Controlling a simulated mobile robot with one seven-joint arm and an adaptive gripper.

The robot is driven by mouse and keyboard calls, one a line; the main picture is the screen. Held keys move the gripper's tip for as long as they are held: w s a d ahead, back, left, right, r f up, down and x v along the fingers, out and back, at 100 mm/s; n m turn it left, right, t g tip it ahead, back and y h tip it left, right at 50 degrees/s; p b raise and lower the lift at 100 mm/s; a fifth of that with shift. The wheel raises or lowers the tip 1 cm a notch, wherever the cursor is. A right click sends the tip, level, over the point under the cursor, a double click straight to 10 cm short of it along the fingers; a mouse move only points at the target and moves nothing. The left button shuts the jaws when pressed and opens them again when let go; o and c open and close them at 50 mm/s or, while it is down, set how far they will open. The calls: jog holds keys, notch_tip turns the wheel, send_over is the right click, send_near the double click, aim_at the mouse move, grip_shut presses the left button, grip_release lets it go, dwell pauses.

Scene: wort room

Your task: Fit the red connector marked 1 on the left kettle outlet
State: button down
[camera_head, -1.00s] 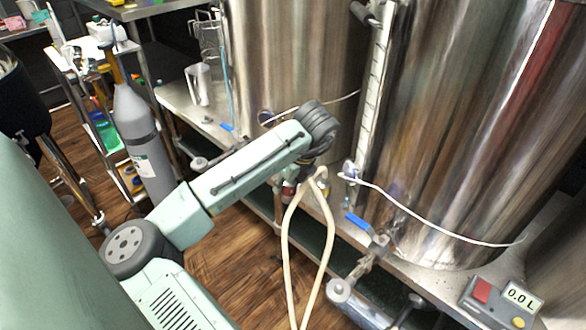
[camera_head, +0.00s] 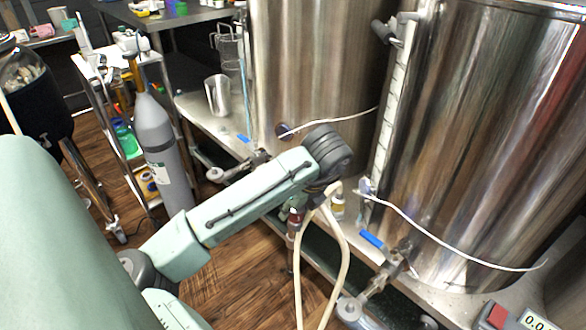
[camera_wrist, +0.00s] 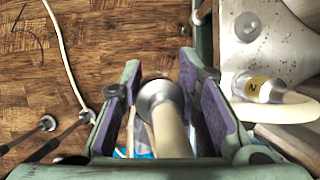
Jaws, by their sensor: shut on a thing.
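My gripper (camera_wrist: 162,72) is shut around a silver round connector end (camera_wrist: 158,92) with a cream hose (camera_wrist: 170,135) running back between the purple-padded fingers. In the head view a dark red connector (camera_head: 294,222) hangs below my wrist, beside the hose loop (camera_head: 345,255); its number is not readable. The left kettle (camera_head: 305,70) has its outlet (camera_head: 215,174) low at the front, with a blue valve handle (camera_head: 243,139). The outlet lies left of my wrist, apart from the held connector. My fingers are mostly hidden by the arm in the head view.
A yellow connector marked 2 (camera_wrist: 258,90) rests on the bench edge, right of my gripper. The right kettle (camera_head: 480,120) has an outlet (camera_head: 348,308) nearer the front. A grey gas cylinder (camera_head: 155,140) and a cart stand left. A steel cup (camera_head: 217,95) is on the bench.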

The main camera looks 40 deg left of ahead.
jog(key=shift+r+p, duration=1.4)
jog(key=shift+r, duration=0.5)
